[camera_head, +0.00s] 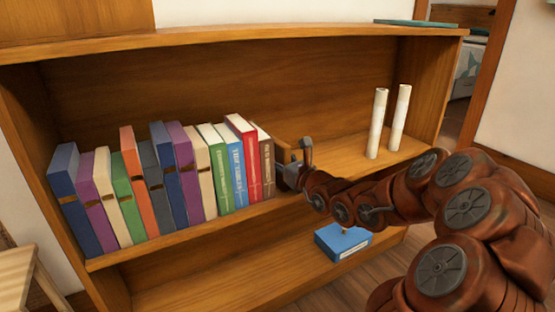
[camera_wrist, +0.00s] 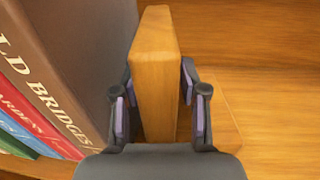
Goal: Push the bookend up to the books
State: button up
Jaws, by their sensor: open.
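The wooden bookend (camera_head: 282,152) stands upright on the shelf at the right end of the row of books (camera_head: 163,178), partly hidden by my gripper (camera_head: 297,168). In the wrist view the bookend's upright plate (camera_wrist: 157,70) stands between the two fingers of my gripper (camera_wrist: 160,95), and its flat base (camera_wrist: 222,125) extends to the right. The fingers are open, one on each side of the plate. The left finger sits in the narrow gap between the plate and the brown end book (camera_wrist: 55,65). Contact between fingers and plate is unclear.
Two white rolls (camera_head: 377,124) stand upright farther right on the same shelf (camera_head: 345,150). The shelf is bare between them and the bookend. A light wooden stool (camera_head: 22,280) is at lower left.

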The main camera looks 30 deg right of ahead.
aim_at(278, 141)
jog(key=shift+a, duration=0.15)
notch_tip(278, 141, up, 10)
jog(key=shift+r, duration=0.1)
dwell(0.6)
dwell(0.5)
